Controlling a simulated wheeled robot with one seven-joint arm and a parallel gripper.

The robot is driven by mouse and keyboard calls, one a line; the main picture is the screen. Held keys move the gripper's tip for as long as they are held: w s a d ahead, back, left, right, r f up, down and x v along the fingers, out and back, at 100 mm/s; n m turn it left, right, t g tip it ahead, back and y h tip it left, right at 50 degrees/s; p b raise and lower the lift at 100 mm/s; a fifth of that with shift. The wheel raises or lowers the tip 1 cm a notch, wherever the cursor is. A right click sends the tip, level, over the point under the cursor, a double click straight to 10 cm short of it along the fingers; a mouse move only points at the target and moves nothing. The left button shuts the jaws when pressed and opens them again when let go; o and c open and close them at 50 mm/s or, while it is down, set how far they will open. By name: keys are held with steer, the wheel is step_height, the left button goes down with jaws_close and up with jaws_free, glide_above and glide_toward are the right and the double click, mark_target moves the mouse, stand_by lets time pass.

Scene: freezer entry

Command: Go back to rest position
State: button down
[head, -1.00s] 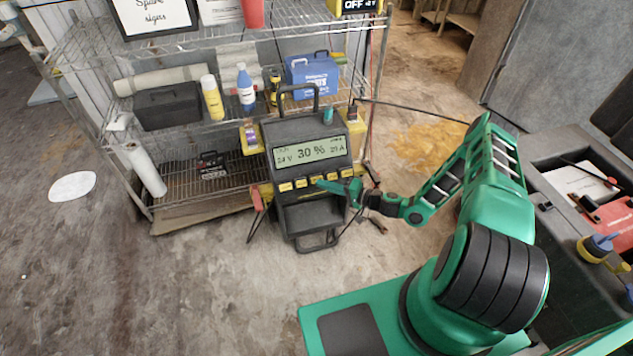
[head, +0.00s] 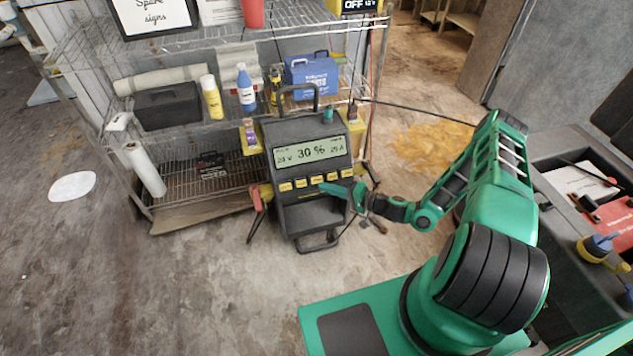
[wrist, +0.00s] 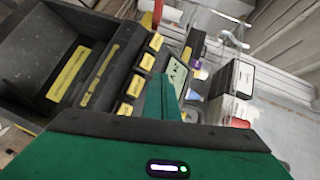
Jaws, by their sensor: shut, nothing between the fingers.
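My gripper (head: 333,186) is shut and empty. In the head view its green fingertips are just in front of the row of yellow buttons on a dark charger unit (head: 307,133). I cannot tell whether the tips touch the unit. My green arm reaches in from the right. In the wrist view the fingers (wrist: 163,97) point at the charger's panel, and the charger's open bin (wrist: 60,50) fills the upper left.
A wire shelf (head: 205,132) behind the charger holds bottles, a black box and a blue case (head: 312,76). Cables and clamps hang around the charger. A grey cart (head: 575,160) with tools stands at the right. The concrete floor at the left is mostly clear.

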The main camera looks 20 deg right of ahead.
stand_by(0.3)
steer(key=s+d+r+n+g+h, duration=0.25)
steer(key=s+d+r+g, duration=0.2)
steer(key=r, duration=0.45)
steer(key=s+d+r+n+g+h, duration=0.2)
steer(key=s+d+r+g+h, duration=0.15)
steer(key=s+r, duration=0.35)
steer(key=s+d+r+n+g+h, duration=0.25)
steer(key=s+d+r, duration=0.2)
steer(key=r, duration=0.55)
steer(key=s+d+r+m+h, duration=0.1)
steer(key=s+r+m, duration=0.2)
steer(key=s+r, duration=0.5)
steer(key=s+d+r+m+g+h, duration=0.1)
steer(key=s+d+r+m, duration=0.1)
steer(key=s+r, duration=0.6)
steer(key=s+m, duration=0.1)
steer(key=s, duration=0.4)
steer(key=shift+s+d+r, duration=0.15)
steer(key=shift+d+r, duration=0.05)
steer(key=shift+r, duration=0.2)
steer(key=shift+h, duration=0.25)
steer(key=shift+w+f, duration=0.25)
steer(key=shift+w, duration=0.35)
